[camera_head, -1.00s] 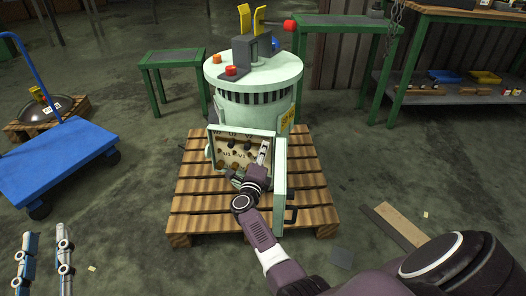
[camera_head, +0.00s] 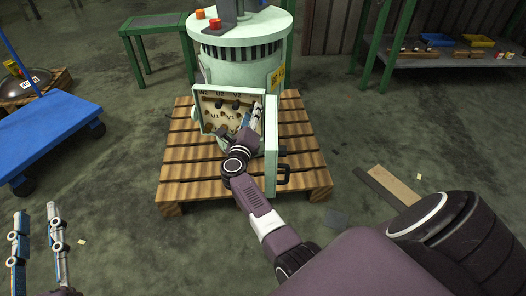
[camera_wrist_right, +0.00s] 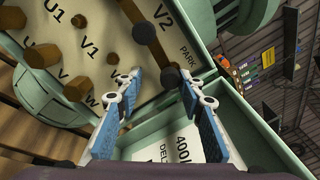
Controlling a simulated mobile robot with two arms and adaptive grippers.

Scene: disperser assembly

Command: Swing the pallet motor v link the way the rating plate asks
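The motor (camera_head: 240,68) stands on the wooden pallet (camera_head: 190,187), its terminal box open. In the right wrist view the panel (camera_wrist_right: 112,18) carries posts and the labels U1, V1, V2 and PARK. A brown link bar (camera_wrist_right: 157,50) runs below V2 and ends in a dark knob (camera_wrist_right: 171,76). My right gripper (camera_wrist_right: 160,82) is open, its fingertips either side of that knob, with visible gaps. In the head view the right gripper (camera_head: 254,116) reaches into the box. My left gripper (camera_head: 37,213) is open and empty.
The box door (camera_head: 271,150) stands open at the right, with a dark handle (camera_head: 285,175). A blue trolley (camera_head: 50,135) is at the left. A green table (camera_head: 155,24) and a shelf bench (camera_head: 450,65) stand behind. Planks (camera_head: 388,187) lie on the floor at the right.

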